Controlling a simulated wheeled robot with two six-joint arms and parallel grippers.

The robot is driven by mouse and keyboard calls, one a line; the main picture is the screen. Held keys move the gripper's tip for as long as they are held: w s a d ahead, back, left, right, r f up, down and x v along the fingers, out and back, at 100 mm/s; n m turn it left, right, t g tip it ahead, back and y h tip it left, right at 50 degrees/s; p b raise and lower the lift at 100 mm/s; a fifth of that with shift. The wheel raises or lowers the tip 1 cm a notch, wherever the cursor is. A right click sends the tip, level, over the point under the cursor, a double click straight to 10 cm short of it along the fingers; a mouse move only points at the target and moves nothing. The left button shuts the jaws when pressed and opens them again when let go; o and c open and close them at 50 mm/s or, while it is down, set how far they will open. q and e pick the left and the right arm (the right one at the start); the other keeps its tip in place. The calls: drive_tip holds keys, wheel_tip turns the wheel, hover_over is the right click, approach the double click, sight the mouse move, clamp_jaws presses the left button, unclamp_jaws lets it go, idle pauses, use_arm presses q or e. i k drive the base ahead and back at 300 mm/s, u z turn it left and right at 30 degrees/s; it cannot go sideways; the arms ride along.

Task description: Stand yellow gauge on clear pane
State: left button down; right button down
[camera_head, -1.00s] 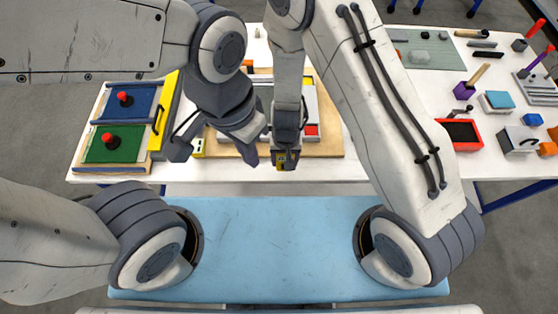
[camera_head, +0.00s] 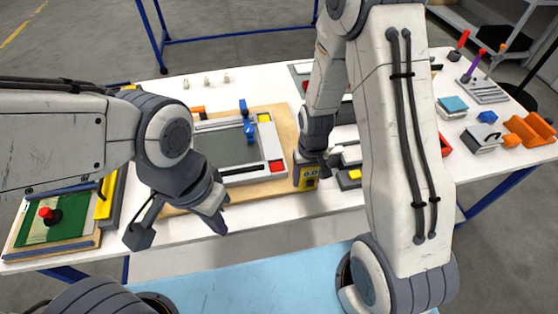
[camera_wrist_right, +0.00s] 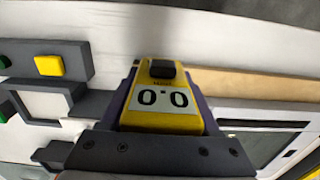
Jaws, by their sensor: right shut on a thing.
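The yellow gauge (camera_head: 306,178) is held in my right gripper (camera_head: 310,162), which is shut on it, near the front edge of the table. In the right wrist view the gauge (camera_wrist_right: 165,100) sits between the fingers with its "0.0" display facing the camera. The clear pane (camera_head: 217,150) looks grey-green and lies in a white frame on a wooden board, left of the gauge. Part of the pane also shows at the right of the wrist view (camera_wrist_right: 255,148). My left gripper (camera_head: 178,226) is open and empty, in front of the board.
A blue clamp-like part (camera_head: 248,127) stands at the pane's right side. The frame has a red block (camera_head: 276,166) and a yellow block at its right corners. A dark fixture with a yellow button (camera_head: 350,177) is right of the gauge. Small pale pegs (camera_head: 206,81) stand behind.

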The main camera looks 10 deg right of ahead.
sight(217, 148)
drive_tip(key=z, duration=0.5)
drive_tip(key=k, duration=1.05)
drive_tip(key=u, duration=1)
drive_tip(key=i, duration=1.5)
